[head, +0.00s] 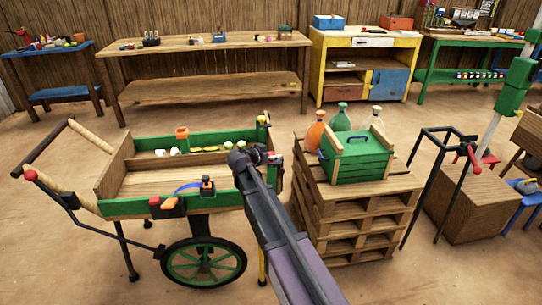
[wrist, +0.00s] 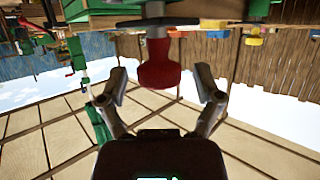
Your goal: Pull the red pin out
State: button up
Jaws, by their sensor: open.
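The red pin (wrist: 158,68) shows in the wrist view as a flared red handle on a pale shaft, with its wide end towards my gripper. Its shaft runs up to a wooden and green part at the top of the picture. My gripper (wrist: 160,76) is open, with one finger on each side of the red handle and a visible gap on both sides. In the head view my gripper (head: 252,156) is at the right end of the green and wooden cart (head: 150,207). There my arm hides much of that end, and I cannot clearly make out the pin.
A pallet stack (head: 350,215) with a green crate (head: 355,162) and several bottles stands close right of my arm. A black frame with a red handle (head: 472,160) stands farther right. Workbenches line the back wall. Open floor lies between them and the cart.

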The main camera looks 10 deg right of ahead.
grip_shut()
jog(key=shift+r+p, duration=2.25)
jog(key=shift+w, duration=0.1)
grip_release()
jog(key=shift+f, duration=0.15)
